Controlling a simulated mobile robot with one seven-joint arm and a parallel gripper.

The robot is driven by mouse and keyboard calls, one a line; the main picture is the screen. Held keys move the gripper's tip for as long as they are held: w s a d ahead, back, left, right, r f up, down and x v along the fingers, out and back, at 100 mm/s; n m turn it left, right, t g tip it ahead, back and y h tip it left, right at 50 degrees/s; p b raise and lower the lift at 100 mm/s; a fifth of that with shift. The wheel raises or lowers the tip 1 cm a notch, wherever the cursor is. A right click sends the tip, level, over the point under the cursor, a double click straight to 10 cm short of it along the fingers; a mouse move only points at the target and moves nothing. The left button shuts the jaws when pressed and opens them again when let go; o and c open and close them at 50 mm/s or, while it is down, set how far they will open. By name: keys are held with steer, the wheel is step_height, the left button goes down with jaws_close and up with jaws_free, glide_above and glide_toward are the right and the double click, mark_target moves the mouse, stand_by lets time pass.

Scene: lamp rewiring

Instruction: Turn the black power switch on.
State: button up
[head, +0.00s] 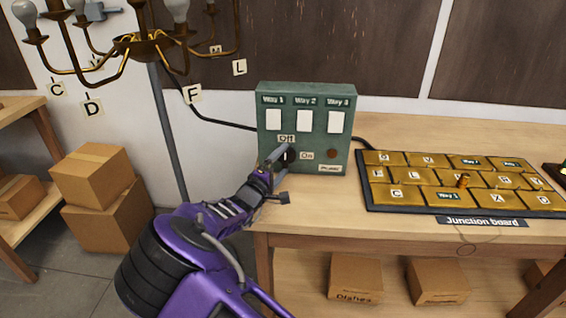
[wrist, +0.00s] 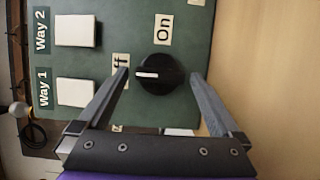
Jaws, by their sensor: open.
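The black power switch (wrist: 168,82) is a round rotary knob on the front of a green box (head: 305,90). In the wrist view its white mark points left, at the partly hidden Off label (wrist: 120,66). The On label (wrist: 163,30) is above the knob in that view. My gripper (wrist: 160,74) is open, with one finger on either side of the knob; I cannot tell whether they touch it. In the head view my gripper (head: 281,158) reaches the box front and partly covers the knob (head: 293,157).
The box has several white rocker panels (head: 304,120) above and a brown round indicator (head: 332,154) right of the knob. A gold junction board (head: 460,182) lies right on the wooden table (head: 400,225). A brass lamp (head: 140,45) stands left, with cardboard boxes (head: 95,175) below.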

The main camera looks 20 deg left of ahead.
steer(key=shift+w, duration=0.4)
steer(key=shift+c, duration=0.3)
steer(key=c, duration=1.2)
